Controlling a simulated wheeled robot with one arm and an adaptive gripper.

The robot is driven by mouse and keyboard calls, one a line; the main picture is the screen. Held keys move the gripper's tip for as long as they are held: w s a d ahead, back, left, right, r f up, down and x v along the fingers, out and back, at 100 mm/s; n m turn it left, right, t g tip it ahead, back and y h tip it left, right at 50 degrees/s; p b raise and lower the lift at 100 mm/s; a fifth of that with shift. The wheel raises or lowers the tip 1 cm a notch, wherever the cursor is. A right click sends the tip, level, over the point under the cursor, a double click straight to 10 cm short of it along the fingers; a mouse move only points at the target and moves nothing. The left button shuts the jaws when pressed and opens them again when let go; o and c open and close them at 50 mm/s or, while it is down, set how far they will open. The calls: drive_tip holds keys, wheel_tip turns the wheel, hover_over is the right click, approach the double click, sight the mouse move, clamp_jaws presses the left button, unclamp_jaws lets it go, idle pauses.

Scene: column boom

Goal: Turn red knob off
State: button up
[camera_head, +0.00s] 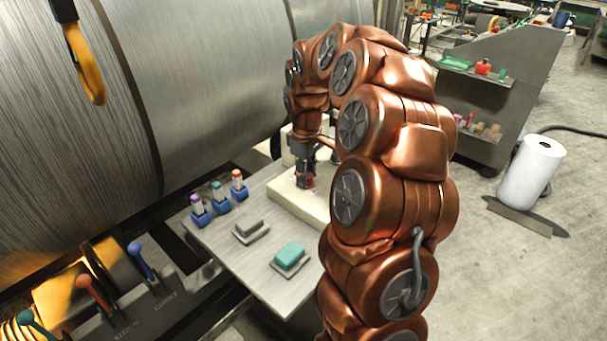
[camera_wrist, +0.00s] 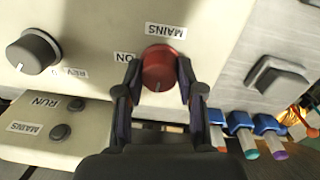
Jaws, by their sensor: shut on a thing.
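The red knob (camera_wrist: 158,70) sits on a cream panel (camera_wrist: 100,25) in the wrist view. A "MAINS" label is beside it, and an "ON" label lies to its left. My gripper (camera_wrist: 158,82) has one finger on each side of the knob and is shut on it. In the head view my gripper (camera_head: 306,180) reaches down to the cream box (camera_head: 290,195) on the metal table, partly behind my copper arm. The knob's pointer direction is hard to tell.
A black knob (camera_wrist: 33,52) and two small dark buttons are to the left in the wrist view. A large metal drum (camera_head: 210,80) stands close behind.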

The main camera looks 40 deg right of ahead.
drive_tip(key=shift+s+a+f, duration=0.1)
drive_tip(key=shift+s+f, duration=0.05)
idle(0.3)
drive_tip(key=o, duration=1.1)
drive_tip(key=shift+o, duration=0.2)
drive_tip(key=shift+r, duration=0.2)
wheel_tip(320, 180, up, 12)
drive_tip(key=shift+a, duration=0.15)
drive_tip(key=shift+s+a, duration=0.1)
drive_tip(key=shift+s, duration=0.05)
